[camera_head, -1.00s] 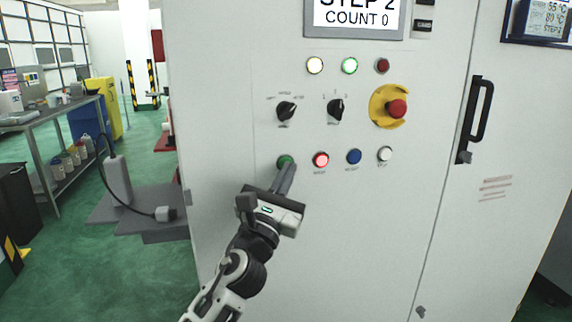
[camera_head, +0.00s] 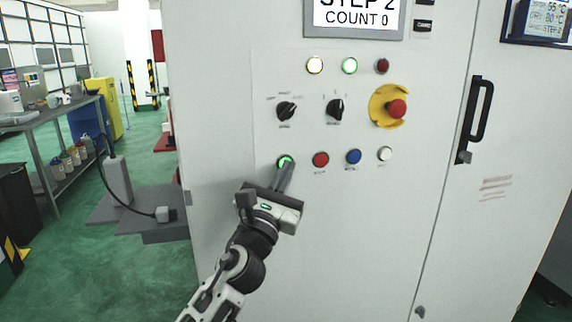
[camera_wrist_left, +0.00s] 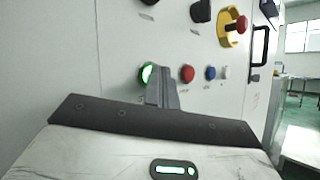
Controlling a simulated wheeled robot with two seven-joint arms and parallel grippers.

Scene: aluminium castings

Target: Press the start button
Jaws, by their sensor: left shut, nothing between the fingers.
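The green start button (camera_head: 284,160) is the leftmost of the lower row on the white control cabinet (camera_head: 230,100), and its ring glows green. It also glows in the left wrist view (camera_wrist_left: 147,73), partly covered by the fingers. My left gripper (camera_head: 287,168) is shut and empty, its fingertips at the green button's lower right edge. In the left wrist view the closed fingers (camera_wrist_left: 160,72) overlap the button; I cannot tell whether they still touch it. My right gripper is out of view.
Beside the green button are a red button (camera_head: 321,160), a blue button (camera_head: 353,157) and a white button (camera_head: 385,154). Two black selector knobs and a red emergency stop (camera_head: 397,109) on yellow sit above. The display (camera_head: 354,16) reads COUNT 0.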

